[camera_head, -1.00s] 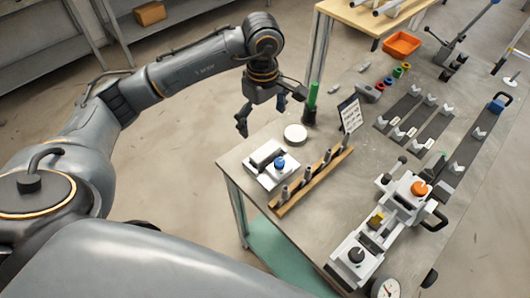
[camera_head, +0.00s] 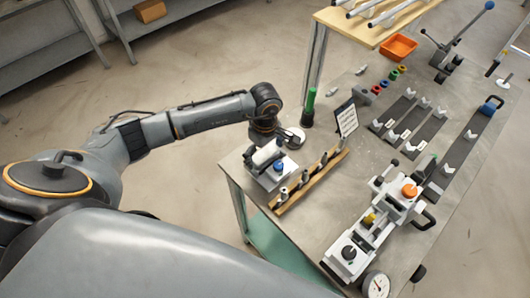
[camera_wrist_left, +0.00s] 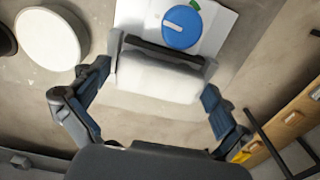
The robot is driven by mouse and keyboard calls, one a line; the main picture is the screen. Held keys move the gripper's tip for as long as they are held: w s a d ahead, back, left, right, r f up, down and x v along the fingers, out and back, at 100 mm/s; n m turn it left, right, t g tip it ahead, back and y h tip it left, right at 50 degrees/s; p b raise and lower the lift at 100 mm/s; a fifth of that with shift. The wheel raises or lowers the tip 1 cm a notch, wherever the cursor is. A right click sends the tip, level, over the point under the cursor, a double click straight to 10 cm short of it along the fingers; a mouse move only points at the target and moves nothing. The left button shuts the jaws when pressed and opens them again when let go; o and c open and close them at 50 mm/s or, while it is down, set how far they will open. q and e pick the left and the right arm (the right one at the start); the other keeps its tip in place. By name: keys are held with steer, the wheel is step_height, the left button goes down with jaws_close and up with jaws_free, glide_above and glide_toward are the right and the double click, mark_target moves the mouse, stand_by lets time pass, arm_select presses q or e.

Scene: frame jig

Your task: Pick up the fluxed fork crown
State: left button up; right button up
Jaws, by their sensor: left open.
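A pale, rounded block, which looks like the fork crown (camera_head: 266,153), sits at a white fixture (camera_head: 268,179) with a blue knob (camera_head: 279,167) near the bench's left corner. In the left wrist view the pale block (camera_wrist_left: 158,80) lies between the fingers, with a dark bar along its far side and the blue knob (camera_wrist_left: 181,27) beyond it. My left gripper (camera_wrist_left: 158,92) is open, one finger to each side of the block, with gaps visible. In the head view my left gripper (camera_head: 264,142) is over the fixture, its fingers mostly hidden. Flux cannot be made out.
A white round tin (camera_head: 294,138) and a green cylinder (camera_head: 308,106) stand close behind the gripper. A wooden rack with several metal pegs (camera_head: 308,182) lies just right of the fixture. A printed card (camera_head: 347,119) and a white clamping jig (camera_head: 370,234) are further right.

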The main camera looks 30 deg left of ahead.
arm_select(q)
steer(key=c, duration=1.1)
